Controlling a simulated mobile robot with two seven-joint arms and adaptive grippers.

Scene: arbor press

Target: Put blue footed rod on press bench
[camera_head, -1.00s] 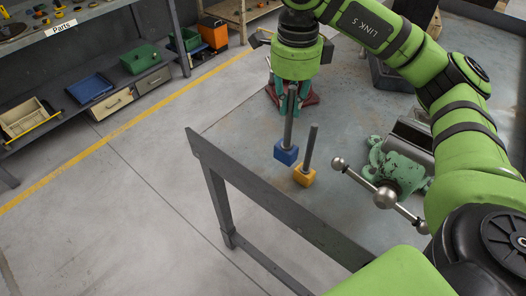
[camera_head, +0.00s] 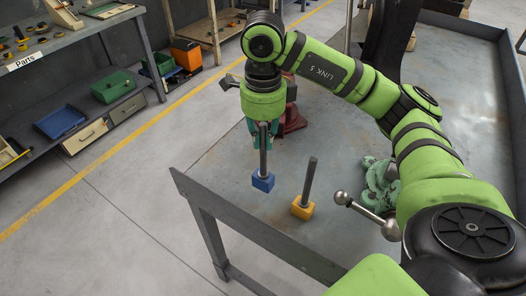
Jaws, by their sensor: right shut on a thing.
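The blue footed rod is a dark grey upright rod with a blue block foot (camera_head: 263,181). My right gripper (camera_head: 263,138), pointing down, is shut on its upper part. The foot shows over the left part of the grey press bench (camera_head: 230,160), near its left edge; I cannot tell whether it touches the top. A similar rod with a yellow foot (camera_head: 302,208) stands on the bench to the right of it, apart and slightly tilted in view. My left gripper is not in view.
A green vise-like thing (camera_head: 376,187) with a ball-ended bar (camera_head: 365,210) is on the bench, partly hidden by my arm. A dark red object (camera_head: 293,121) stands behind my gripper. A parts shelf (camera_head: 60,62) is at the upper left.

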